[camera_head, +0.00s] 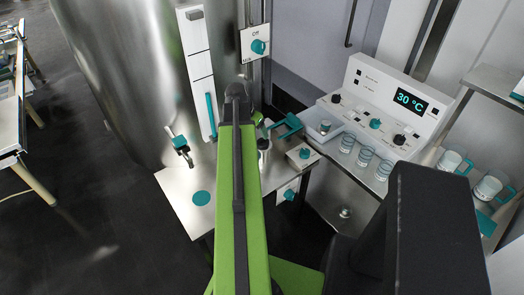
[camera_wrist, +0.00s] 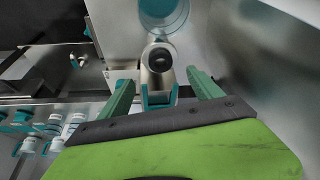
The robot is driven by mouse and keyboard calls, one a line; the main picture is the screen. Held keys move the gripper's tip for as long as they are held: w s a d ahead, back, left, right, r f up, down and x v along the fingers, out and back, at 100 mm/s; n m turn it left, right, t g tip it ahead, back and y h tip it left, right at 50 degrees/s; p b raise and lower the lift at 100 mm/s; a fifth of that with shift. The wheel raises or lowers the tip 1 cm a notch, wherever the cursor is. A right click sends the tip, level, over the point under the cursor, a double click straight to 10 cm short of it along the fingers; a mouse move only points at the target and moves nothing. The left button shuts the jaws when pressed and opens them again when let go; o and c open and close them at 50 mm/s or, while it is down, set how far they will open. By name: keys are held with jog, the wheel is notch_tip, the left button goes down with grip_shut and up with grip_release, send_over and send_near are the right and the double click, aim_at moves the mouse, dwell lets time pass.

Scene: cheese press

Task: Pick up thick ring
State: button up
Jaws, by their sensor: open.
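My gripper (camera_wrist: 160,76) is open in the wrist view, its two green fingers spread apart. A metal cylinder (camera_wrist: 158,57) with a dark round centre shows between and just beyond the fingertips, with a teal bracket (camera_wrist: 158,97) below it. I cannot tell whether the fingers touch either one. I cannot pick out the thick ring with certainty in either view. In the head view my green arm hides the gripper and part of the small metal table (camera_head: 178,187).
A large steel tank (camera_head: 130,75) stands behind the table at left. At right, a control box (camera_head: 378,108) reads 30 °C. Several glass jars (camera_head: 365,157) stand before it, and mugs (camera_head: 493,187) stand on a shelf farther right.

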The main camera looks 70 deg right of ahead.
aim_at(263, 142)
jog(key=b+x, duration=0.3)
jog(key=x, duration=0.1)
jog(key=shift+w+f, duration=0.1)
jog(key=shift+f, duration=0.3)
jog(key=shift+d+f, duration=0.1)
jog(key=shift+f, duration=0.1)
jog(key=b+x, duration=0.5)
jog(key=shift+s+d, duration=0.15)
jog(key=shift+s, duration=0.05)
jog(key=shift+r, duration=0.15)
jog(key=c, duration=1.4)
jog(key=shift+c, duration=0.2)
jog(key=shift+r+p, duration=0.1)
jog(key=shift+p, duration=0.2)
